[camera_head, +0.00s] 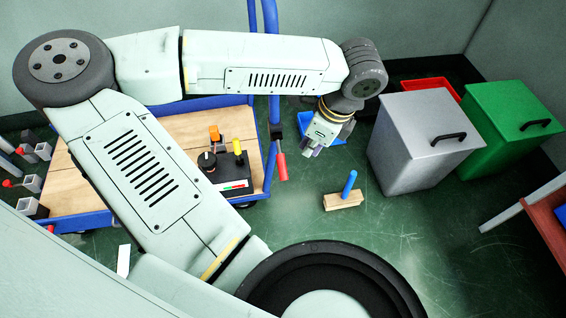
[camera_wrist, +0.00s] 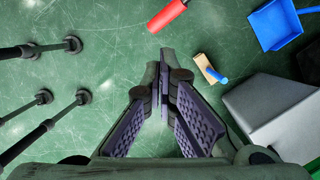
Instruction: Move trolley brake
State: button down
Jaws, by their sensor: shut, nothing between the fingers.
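The trolley (camera_head: 250,115) has a blue frame and a wooden deck, partly hidden behind my arm in the head view. A brake lever with a red handle (camera_head: 281,166) hangs from a dark mount on the trolley's right-hand blue post. My gripper (camera_head: 307,152) is right of the red handle in the head view, apart from it and pointing down. In the wrist view, the red handle (camera_wrist: 167,15) lies at the top, beyond the fingertips. There my gripper (camera_wrist: 160,72) is shut and empty, with its dark fingertips together.
A black control box (camera_head: 232,172) stands on the deck. A wooden brush (camera_head: 343,201) with a blue handle and a blue dustpan (camera_head: 333,137) lie on the green floor. Grey (camera_head: 420,145) and green (camera_head: 510,125) bins stand at right. Several dark poles (camera_wrist: 40,98) show in the wrist view.

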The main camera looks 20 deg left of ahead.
jog(key=shift+v, duration=1.15)
